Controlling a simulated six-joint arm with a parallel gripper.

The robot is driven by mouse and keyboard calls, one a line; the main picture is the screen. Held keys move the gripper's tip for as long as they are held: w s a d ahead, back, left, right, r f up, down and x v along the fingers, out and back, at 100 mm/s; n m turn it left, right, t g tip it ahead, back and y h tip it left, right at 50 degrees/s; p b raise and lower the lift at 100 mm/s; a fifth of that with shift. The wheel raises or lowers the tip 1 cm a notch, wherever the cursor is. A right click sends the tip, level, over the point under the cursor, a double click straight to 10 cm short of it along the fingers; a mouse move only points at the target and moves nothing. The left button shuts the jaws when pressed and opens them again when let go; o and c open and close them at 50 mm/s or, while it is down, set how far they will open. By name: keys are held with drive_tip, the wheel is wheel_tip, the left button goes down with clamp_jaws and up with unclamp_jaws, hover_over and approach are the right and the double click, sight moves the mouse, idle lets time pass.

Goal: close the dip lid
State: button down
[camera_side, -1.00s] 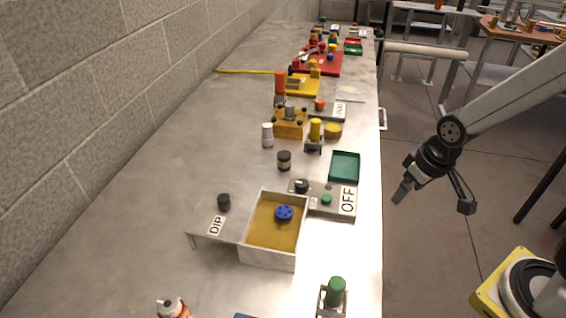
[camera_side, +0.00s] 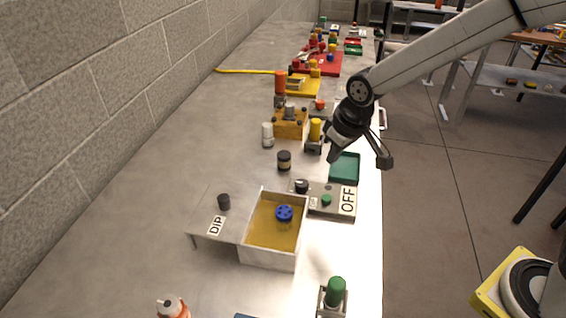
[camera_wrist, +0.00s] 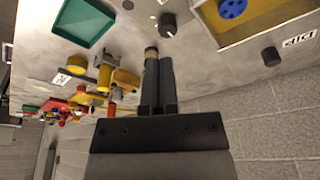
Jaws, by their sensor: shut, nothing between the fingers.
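The dip lid (camera_side: 212,228) is a flat grey panel with a black knob (camera_side: 223,202) and a DIP label. It lies open to the left of the dip box (camera_side: 268,262), a white-walled box with a yellow inside. A blue round piece (camera_side: 284,213) is inside the box. In the wrist view the lid's knob (camera_wrist: 271,56) and DIP label (camera_wrist: 299,39) show at the upper right. My gripper (camera_side: 331,157) is shut and empty, above the bench near the green tray, behind and right of the box. Its fingers also show in the wrist view (camera_wrist: 152,55).
A panel marked OFF (camera_side: 335,205) with a black knob and green button adjoins the box's right side. A green tray (camera_side: 345,168), black jar (camera_side: 284,160) and white bottle (camera_side: 267,135) stand behind. A green-topped piece (camera_side: 336,291) is in front. Bench left of the lid is clear.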

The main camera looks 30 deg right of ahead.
drive_tip(key=w+a+r+n, duration=0.2)
drive_tip(key=w+a, duration=0.6)
drive_tip(key=a, duration=0.3)
drive_tip(key=n+y, duration=0.1)
drive_tip(key=n, duration=0.1)
hover_over(213, 201)
drive_tip(key=shift+s+r, duration=0.3)
drive_tip(key=shift+r, duration=0.05)
drive_tip(key=shift+f, duration=0.15)
drive_tip(key=x, duration=0.9)
drive_tip(key=shift+w+a+f, duration=0.1)
drive_tip(key=shift+w+f, duration=0.05)
drive_tip(key=shift+f, duration=0.15)
drive_tip(key=shift+s+d, duration=0.5)
drive_tip(key=shift+s, duration=0.35)
drive_tip(key=shift+s+d, duration=0.45)
drive_tip(key=shift+s, duration=0.4)
